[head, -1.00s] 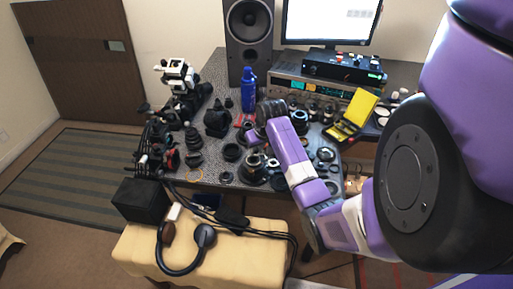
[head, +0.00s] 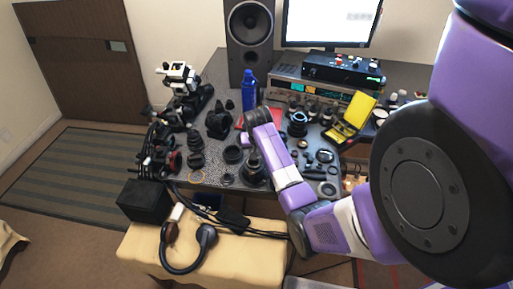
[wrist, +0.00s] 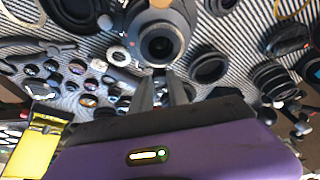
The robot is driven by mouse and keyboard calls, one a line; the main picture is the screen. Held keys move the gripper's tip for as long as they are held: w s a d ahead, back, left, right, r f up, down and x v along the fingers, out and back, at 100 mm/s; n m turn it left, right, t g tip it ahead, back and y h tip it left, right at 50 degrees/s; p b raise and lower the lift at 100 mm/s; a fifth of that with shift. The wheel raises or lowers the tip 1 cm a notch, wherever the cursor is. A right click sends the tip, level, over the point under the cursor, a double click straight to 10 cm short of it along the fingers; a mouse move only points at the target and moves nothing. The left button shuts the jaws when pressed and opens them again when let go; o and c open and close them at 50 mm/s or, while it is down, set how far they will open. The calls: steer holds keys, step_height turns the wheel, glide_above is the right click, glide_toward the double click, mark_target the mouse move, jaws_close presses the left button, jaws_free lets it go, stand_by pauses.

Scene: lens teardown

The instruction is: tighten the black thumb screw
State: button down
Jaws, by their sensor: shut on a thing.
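In the wrist view, a dark round lens (wrist: 162,45) faces the camera at the top middle, just beyond my fingertips. My gripper (wrist: 163,80) has its two grey fingers close together at the lens's lower edge. They are shut on a small dark thing there, which I take for the black thumb screw; the fingers hide most of it. In the head view my arm reaches over the cluttered table, and its wrist hides the fingertips. A tall dark lens piece (head: 254,170) stands beside my forearm.
Several rings, caps and small lens parts lie around on the striped mat. A blue bottle (head: 249,92), a speaker (head: 249,35) and a yellow case (head: 358,112) stand further back.

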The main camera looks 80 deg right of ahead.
steer(key=shift+w+m+g, duration=0.15)
steer(key=shift+m+g, duration=0.35)
steer(key=shift+m, duration=0.7)
steer(key=shift+p, duration=0.3)
steer(key=c, duration=1.5)
jaws_free()
steer(key=shift+c, duration=0.2)
steer(key=shift+b+v, duration=0.3)
steer(key=shift+v, duration=3.6)
